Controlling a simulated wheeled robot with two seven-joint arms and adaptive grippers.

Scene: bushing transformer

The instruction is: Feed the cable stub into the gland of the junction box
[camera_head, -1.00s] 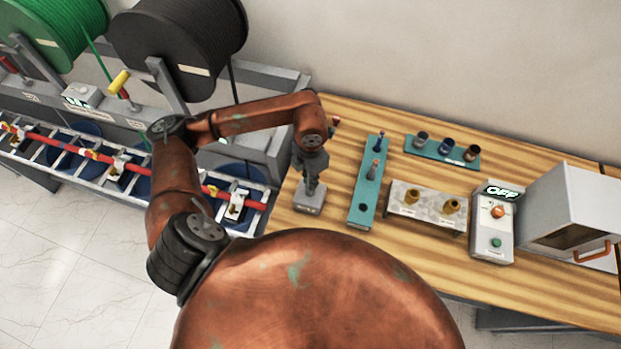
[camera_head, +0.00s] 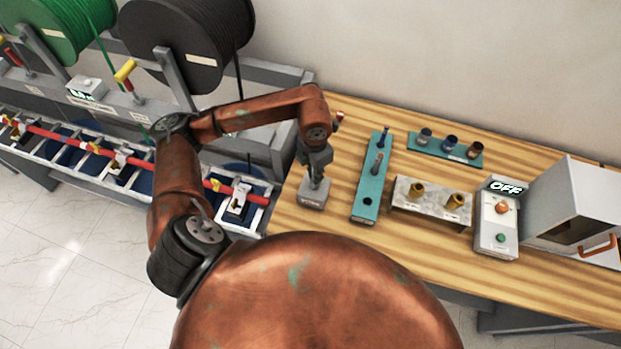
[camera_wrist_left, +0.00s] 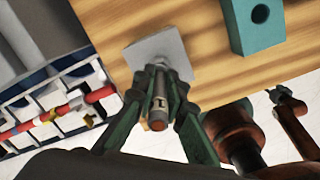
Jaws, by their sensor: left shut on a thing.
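My left gripper (camera_head: 316,180) points down over a small grey box (camera_head: 312,195), which I take for the junction box, at the table's left end. In the left wrist view my left gripper (camera_wrist_left: 160,95) is shut on a dark cylindrical stub (camera_wrist_left: 161,92) with a copper-coloured end facing the camera. The grey box (camera_wrist_left: 143,50) lies just beyond the fingertips. The stub's far end and the gland are hidden, so I cannot tell whether the stub is inside. Copper-coloured links at the wrist view's right edge end in a dark part (camera_wrist_left: 284,97), perhaps my right gripper; its jaws are unclear.
A teal rack (camera_head: 370,180) with two standing pieces and an empty hole is close on the right. Behind it is another teal rack (camera_head: 440,146). Further right are a stand with two brass fittings (camera_head: 430,203), a switch box (camera_head: 497,225) and a grey cabinet (camera_head: 575,205).

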